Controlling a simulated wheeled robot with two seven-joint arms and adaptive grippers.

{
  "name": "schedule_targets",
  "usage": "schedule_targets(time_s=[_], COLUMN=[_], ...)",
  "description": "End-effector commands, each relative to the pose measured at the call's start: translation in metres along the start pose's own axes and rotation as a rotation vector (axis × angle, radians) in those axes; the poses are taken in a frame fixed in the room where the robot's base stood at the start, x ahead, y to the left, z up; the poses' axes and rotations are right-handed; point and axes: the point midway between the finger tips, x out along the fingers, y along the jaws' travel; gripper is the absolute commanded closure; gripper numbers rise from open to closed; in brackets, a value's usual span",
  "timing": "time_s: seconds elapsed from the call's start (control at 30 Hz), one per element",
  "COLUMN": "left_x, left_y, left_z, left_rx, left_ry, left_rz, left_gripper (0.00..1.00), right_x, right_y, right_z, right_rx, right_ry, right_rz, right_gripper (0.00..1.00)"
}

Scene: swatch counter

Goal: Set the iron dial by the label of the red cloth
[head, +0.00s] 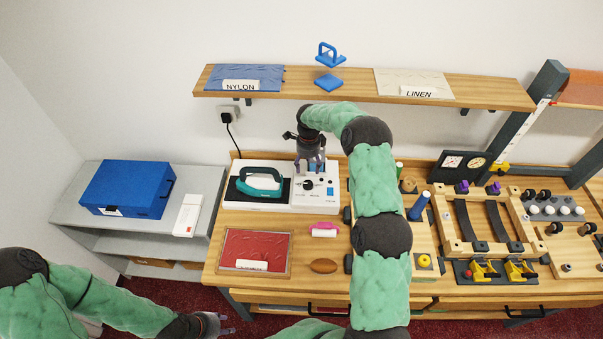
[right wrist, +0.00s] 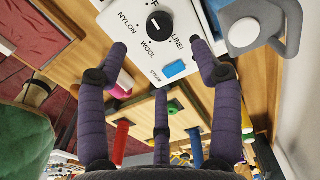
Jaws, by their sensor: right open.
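The red cloth (head: 270,243) lies in a frame on the counter at front left. Its white label (head: 251,265) is too small to read. The iron dial (right wrist: 159,29) is a black knob with a pale mark on a white panel (head: 323,203); the words NYLON, WOOL and LINEN stand around it. I cannot tell which word the mark points at. My right gripper (head: 315,166) is open above the panel, its fingers (right wrist: 160,66) spread near the dial, apparently not touching it. My left gripper (head: 216,324) is low at front left, off the counter; its jaw state is unclear.
A teal iron (head: 262,183) rests left of the panel. NYLON (head: 241,85) and LINEN (head: 418,93) labels sit with swatches on the shelf above. A pink-handled item (head: 324,230) and a brown oval (head: 323,265) lie in front. A blue case (head: 128,187) stands left.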

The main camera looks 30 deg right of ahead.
Motion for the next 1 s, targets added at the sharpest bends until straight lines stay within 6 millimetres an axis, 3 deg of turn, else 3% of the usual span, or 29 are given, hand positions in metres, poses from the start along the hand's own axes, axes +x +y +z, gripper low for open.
schedule_targets(time_s=[0.27,0.7,1.0], left_x=[-0.004,-0.014,-0.015], left_y=[0.001,0.005,0.005], left_z=[0.001,0.001,0.001], left_rx=[0.000,0.000,0.000], left_ry=[-0.003,-0.002,-0.002], left_rz=[0.000,0.000,0.000], left_gripper=[0.60,0.60,0.60], right_x=[0.020,0.091,0.107], right_y=[0.000,-0.001,-0.001], right_z=[-0.001,-0.001,-0.001], right_rx=[0.008,0.008,0.007], right_ry=[0.003,0.001,0.001], right_rz=[0.003,0.000,-0.001], right_gripper=[0.34,0.34,0.34])
